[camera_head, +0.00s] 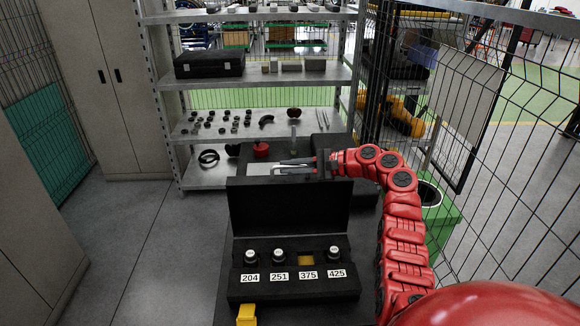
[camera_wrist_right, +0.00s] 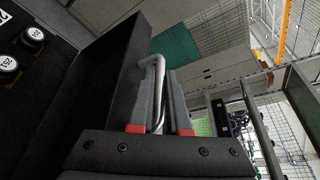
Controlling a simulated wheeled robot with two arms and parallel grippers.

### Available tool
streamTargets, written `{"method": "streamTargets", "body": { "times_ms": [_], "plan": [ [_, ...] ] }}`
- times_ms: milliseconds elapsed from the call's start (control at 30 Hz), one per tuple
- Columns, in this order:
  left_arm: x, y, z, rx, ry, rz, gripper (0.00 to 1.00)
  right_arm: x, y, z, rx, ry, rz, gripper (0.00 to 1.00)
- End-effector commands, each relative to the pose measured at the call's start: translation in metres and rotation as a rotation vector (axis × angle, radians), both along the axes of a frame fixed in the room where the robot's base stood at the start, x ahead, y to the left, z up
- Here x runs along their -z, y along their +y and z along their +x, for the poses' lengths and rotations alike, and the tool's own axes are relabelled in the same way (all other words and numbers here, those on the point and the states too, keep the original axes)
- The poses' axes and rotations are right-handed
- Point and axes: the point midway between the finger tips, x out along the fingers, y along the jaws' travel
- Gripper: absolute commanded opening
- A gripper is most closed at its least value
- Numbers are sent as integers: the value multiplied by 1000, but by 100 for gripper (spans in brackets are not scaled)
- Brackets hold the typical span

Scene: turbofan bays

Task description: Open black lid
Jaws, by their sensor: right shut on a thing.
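The black lid (camera_head: 290,207) stands raised at the back of its black case (camera_head: 292,292), with its inner face towards the head camera. In the right wrist view the lid (camera_wrist_right: 112,75) runs beside my fingers. My right gripper (camera_head: 297,166) is behind the lid's upper edge, its fingers pointing left. In the right wrist view my right gripper (camera_wrist_right: 158,108) is shut on a bent silver metal handle (camera_wrist_right: 157,72) at the lid's edge. My left gripper is in neither view.
The case holds white-topped round pieces (camera_head: 279,256) above labels 204, 251, 375 and 425; the 375 place shows a yellowish recess. Metal shelves (camera_head: 250,127) with small parts stand behind. A wire fence (camera_head: 500,170) and green bin (camera_head: 440,220) are at right.

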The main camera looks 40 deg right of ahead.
Motion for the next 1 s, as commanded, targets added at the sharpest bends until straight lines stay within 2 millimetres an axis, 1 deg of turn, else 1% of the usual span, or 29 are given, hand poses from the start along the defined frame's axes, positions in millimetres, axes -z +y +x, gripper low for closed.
{"method": "streamTargets", "body": {
  "times_ms": [100,367,400,433,467,1000],
  "plan": [
    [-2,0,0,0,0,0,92,-5,2,-4,2,-35,-21,0],
    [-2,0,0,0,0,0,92,-5,3,-4,1,-39,-23,0],
    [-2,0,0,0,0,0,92,-5,3,-4,1,-38,-22,18],
    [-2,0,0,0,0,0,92,-5,3,-4,1,-38,-22,24],
    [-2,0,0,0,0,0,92,-5,3,-4,1,-38,-22,27],
    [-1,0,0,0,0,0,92,-4,2,-5,0,-37,-22,27]
  ]
}}
